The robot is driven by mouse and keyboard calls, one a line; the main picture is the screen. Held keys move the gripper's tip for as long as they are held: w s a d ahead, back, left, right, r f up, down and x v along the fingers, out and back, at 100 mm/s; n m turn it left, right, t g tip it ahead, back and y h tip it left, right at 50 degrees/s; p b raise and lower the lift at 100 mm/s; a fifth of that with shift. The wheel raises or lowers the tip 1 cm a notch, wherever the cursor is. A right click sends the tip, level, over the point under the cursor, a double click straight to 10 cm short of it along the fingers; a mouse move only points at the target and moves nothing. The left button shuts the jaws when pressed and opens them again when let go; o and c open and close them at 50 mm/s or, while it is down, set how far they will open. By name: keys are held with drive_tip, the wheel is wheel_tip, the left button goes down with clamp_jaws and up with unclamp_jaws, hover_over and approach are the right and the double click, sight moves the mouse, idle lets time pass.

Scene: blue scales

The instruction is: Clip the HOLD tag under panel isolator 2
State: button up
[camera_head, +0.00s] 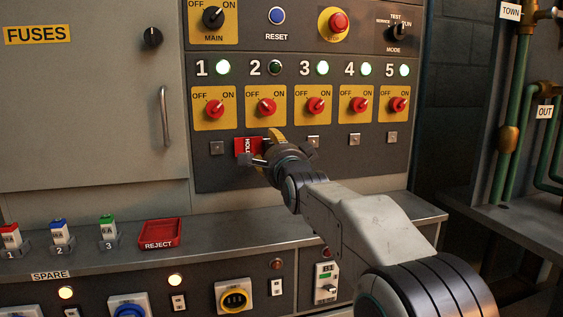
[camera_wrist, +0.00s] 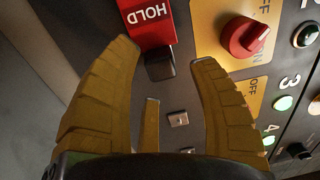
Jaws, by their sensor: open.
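The red HOLD tag (camera_head: 243,147) is against the panel below isolator 2 (camera_head: 267,106), whose lamp (camera_head: 275,68) is dark. In the wrist view the HOLD tag (camera_wrist: 147,20) is beside the OFF/ON plate with a red knob (camera_wrist: 249,38). A dark block (camera_wrist: 160,66) adjoins the tag's end, where isolator 2's square plate would be; no bare plate shows there. My gripper (camera_wrist: 165,54) is open, its yellow fingers either side of the block with gaps showing. In the head view my gripper (camera_head: 275,143) partly covers the tag.
Bare square plates sit under isolators 1 (camera_head: 217,148), 3 (camera_head: 313,141), 4 (camera_head: 354,139) and 5 (camera_head: 391,137). A ledge below carries a red REJECT tray (camera_head: 160,233) and several spare fuses (camera_head: 61,233). Pipes (camera_head: 510,125) stand at right.

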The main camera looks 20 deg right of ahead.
drive_tip(key=s, duration=0.9)
drive_tip(key=shift+f, duration=0.2)
idle(0.3)
drive_tip(key=s+r+n+g+p, duration=0.3)
drive_tip(key=s+n+g+p, duration=0.4)
drive_tip(key=s+p, duration=0.9)
drive_tip(key=s+r+n+g+p, duration=0.4)
drive_tip(key=s+n+g+p, duration=0.3)
drive_tip(key=s+n+p, duration=0.4)
drive_tip(key=shift+s+r+g+p, duration=0.2)
drive_tip(key=shift+s+g+p, duration=0.2)
drive_tip(key=shift+s+p, duration=4.1)
drive_tip(key=shift+w+a+p, duration=0.1)
drive_tip(key=shift+w+p, duration=1.1)
